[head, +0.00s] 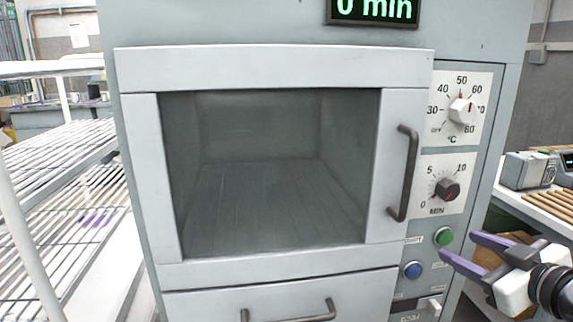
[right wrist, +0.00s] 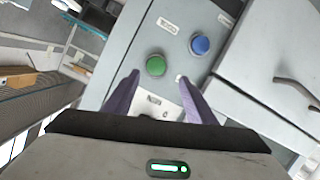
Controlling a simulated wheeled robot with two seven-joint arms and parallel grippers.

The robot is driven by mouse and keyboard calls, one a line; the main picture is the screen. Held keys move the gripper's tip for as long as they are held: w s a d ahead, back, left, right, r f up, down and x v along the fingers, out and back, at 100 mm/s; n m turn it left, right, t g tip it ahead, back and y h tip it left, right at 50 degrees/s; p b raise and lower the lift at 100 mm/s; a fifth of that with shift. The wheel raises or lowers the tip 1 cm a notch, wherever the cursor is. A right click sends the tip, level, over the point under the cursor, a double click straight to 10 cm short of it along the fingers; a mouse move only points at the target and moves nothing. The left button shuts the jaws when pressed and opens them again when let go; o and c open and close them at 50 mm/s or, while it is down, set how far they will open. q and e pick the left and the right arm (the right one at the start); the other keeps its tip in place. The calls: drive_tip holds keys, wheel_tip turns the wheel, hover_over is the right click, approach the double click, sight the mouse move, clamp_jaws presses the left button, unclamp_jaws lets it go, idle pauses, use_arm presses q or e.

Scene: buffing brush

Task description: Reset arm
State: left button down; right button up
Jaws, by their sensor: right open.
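My right gripper (head: 443,246) is at the lower right in the head view, with two purple fingers spread apart and nothing between them. Its fingertips are close to the oven's control panel, near the green button (head: 444,236) and the blue button (head: 413,270). In the right wrist view the open fingers (right wrist: 158,84) point at the panel, with the green button (right wrist: 155,65) between and beyond the tips and the blue button (right wrist: 200,45) to the upper right. I cannot tell whether a finger touches the panel. My left gripper is not in view.
A grey oven with a shut windowed door (head: 280,70) fills the middle. Its door handle (head: 404,172), temperature dial (head: 461,110) and minute dial (head: 447,190) are on the right. The display (head: 374,11) reads 0 min. A wire rack (head: 70,170) stands left; a bench (head: 535,205) stands right.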

drive_tip(key=s+a+f+m+g+p, duration=0.1)
drive_tip(key=s+a+f, duration=0.2)
drive_tip(key=f, duration=0.5)
drive_tip(key=s+a+f+g+p, duration=0.1)
drive_tip(key=s+a+f+g, duration=0.2)
drive_tip(key=f, duration=0.4)
drive_tip(key=s+a+f+m+p, duration=0.1)
drive_tip(key=s+a+f, duration=0.25)
drive_tip(key=f, duration=0.45)
drive_tip(key=s+a+f+g+p, duration=0.1)
drive_tip(key=s+a+f, duration=0.3)
drive_tip(key=s+a, duration=0.2)
drive_tip(key=s+a+f+g+y+p, duration=0.1)
drive_tip(key=s+a+f, duration=0.4)
drive_tip(key=s, duration=0.3)
drive_tip(key=shift+s+a+f+m, duration=0.15)
drive_tip(key=shift+a+f+m, duration=0.2)
drive_tip(key=shift+a, duration=0.5)
drive_tip(key=shift+r, duration=0.1)
drive_tip(key=shift+d, duration=0.1)
